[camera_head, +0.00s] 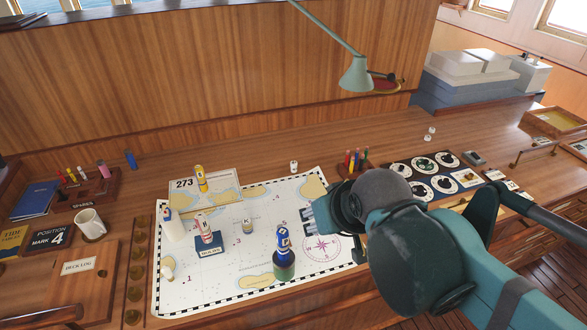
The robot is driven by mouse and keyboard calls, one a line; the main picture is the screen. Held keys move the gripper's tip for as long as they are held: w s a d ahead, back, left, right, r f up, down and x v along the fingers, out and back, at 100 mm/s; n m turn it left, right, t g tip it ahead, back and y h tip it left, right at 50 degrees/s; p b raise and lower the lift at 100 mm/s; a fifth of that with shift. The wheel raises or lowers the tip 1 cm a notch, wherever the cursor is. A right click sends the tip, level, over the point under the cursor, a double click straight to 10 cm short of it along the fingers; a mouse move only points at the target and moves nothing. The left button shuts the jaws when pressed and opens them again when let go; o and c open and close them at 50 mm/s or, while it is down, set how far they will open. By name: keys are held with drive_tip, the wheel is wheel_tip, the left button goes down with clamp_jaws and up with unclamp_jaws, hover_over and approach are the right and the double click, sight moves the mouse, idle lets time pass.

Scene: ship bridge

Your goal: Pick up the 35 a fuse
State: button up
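I cannot tell which thing is the 35 A fuse, as the small labels are not legible. A yellow one (201,178) stands by the 273 card. My gripper (322,220) is over the chart's right side, right of the blue cylinder. The wrist hides much of it, and its opening is unclear.
A mug (90,224) and the deck log board (80,267) are at left. A dial panel (432,175) and a rack of coloured pens (354,162) are at right. A green lamp (356,74) hangs above. The chart's front left is mostly clear.

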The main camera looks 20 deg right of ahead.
drive_tip(key=shift+w+r, duration=0.1)
drive_tip(key=w+d+r+n+g, duration=0.15)
drive_tip(key=w+r+n, duration=0.3)
drive_tip(key=w, duration=0.85)
drive_tip(key=n+g, duration=0.6)
drive_tip(key=n, duration=1)
hover_over(293, 163)
wheel_tip(293, 163, down, 24)
drive_tip(key=shift+d+r, duration=0.1)
drive_tip(key=shift+r, duration=0.1)
drive_tip(key=shift+w+f, duration=0.15)
drive_tip(key=shift+f, duration=0.15)
drive_tip(key=shift+f, duration=1.3)
